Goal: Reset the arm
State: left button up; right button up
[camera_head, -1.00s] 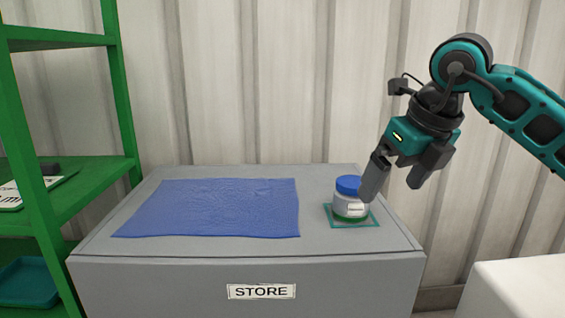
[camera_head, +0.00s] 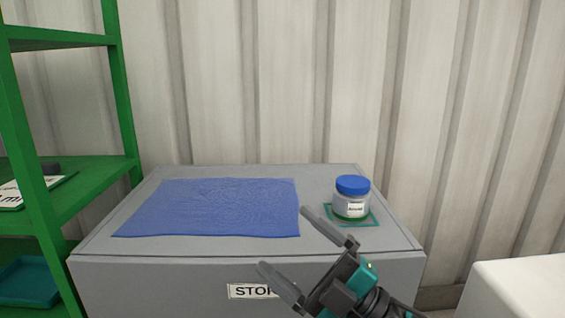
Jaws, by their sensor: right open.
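My right gripper (camera_head: 306,252) is low in the head view, in front of the grey store cabinet (camera_head: 180,285). Its two fingers are spread wide with nothing between them. Its wrist and arm run out of the bottom edge of the picture. A jar (camera_head: 351,200) with a blue lid and a white label stands upright on a teal-edged square (camera_head: 365,221) at the right of the cabinet top. The gripper is apart from the jar in the picture, below and left of it. My left gripper does not show.
A blue cloth (camera_head: 215,207) lies flat on the cabinet top. A label (camera_head: 250,291) on the front is partly hidden by a finger. A green shelf (camera_head: 70,190) stands at left, a white block (camera_head: 520,287) at lower right. A corrugated wall is behind.

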jog(key=s+d+f+m+t+h, duration=0.1)
jog(key=d+f+m+t+h, duration=0.2)
jog(key=d+f+m+h, duration=0.35)
jog(key=d+f+m+t+h, duration=0.2)
jog(key=d+f+m+h, duration=0.1)
jog(key=f+m+h, duration=0.7)
jog(key=s+d+f+m+g+h, duration=0.1)
jog(key=s+d+f+m+g, duration=0.15)
jog(key=s+f, duration=0.45)
jog(key=s+d+f+m+g, duration=0.1)
jog(key=s+f+m+g, duration=0.2)
jog(key=s+f, duration=0.35)
pick_arm(q)
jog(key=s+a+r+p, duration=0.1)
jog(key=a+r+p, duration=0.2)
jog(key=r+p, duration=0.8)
jog(key=p, duration=0.4)
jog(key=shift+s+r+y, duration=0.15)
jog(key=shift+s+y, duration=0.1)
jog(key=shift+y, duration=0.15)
pick_arm(e)
notch_tip(320, 180, up, 10)
jog(key=w+d+h, duration=0.1)
jog(key=d, duration=0.2)
jog(key=shift+f, duration=0.25)
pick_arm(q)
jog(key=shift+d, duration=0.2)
